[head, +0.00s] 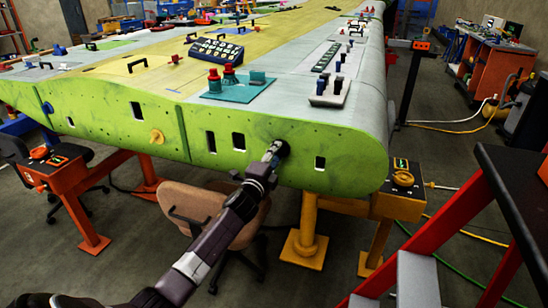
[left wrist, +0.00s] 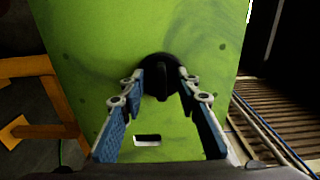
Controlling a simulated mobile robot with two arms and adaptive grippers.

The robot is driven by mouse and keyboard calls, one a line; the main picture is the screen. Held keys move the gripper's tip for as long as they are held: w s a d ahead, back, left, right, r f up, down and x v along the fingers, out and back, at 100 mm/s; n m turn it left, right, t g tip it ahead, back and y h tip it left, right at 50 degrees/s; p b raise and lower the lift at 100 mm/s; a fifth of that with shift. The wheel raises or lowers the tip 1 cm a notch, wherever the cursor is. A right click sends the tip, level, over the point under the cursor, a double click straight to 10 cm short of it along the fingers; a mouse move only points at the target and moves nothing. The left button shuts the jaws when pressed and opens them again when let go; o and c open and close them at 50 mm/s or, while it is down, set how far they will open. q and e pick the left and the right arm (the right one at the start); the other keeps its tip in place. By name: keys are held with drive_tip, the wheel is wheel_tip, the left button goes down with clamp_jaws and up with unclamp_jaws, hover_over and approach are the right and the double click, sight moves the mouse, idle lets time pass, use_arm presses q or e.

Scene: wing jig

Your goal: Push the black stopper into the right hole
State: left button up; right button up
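The black stopper (head: 283,148) is at the green front face of the wing (head: 350,165), toward its right end. In the left wrist view the stopper (left wrist: 160,76) is a round black disc with a raised grip, flat against the green panel. My left gripper (head: 273,154) is right in front of it. In the left wrist view its fingers (left wrist: 160,80) are apart, one on each side of the stopper, with gaps beside the raised grip. Whether the fingertips touch the disc's rim, I cannot tell. The hole behind the stopper is hidden. My right gripper is not in view.
A rectangular slot (head: 320,163) lies right of the stopper; slots (head: 239,141) and a yellow stopper (head: 157,137) lie left. A brown chair (head: 205,212) stands under the wing beside my left arm. Orange supports (head: 305,240) and red steps (head: 425,245) stand nearby.

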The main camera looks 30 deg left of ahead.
use_arm(q)
drive_tip(key=v, duration=1.2)
